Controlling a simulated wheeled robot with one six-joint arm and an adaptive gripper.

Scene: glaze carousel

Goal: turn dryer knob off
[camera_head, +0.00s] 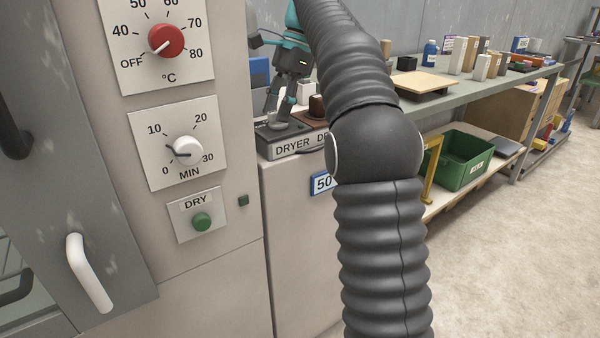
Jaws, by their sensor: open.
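The dryer's red temperature knob (166,40) sits on a white plate at the upper left, with OFF, 40, 50, 60, 70 and 80 around it and °C below. Its white mark points to the lower left, toward OFF. My gripper (262,80), grey and teal with a small green light, is to the right of the knob and the panel edge, apart from the knob. Its fingers are spread and I see nothing between them. My black ribbed arm hides part of the area behind it.
A white minute knob (187,150) and a green DRY button (202,222) are below the red knob. A white door handle (90,273) sticks out at the lower left. A green crate (462,176) sits on the bench's low shelf; floor is clear at right.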

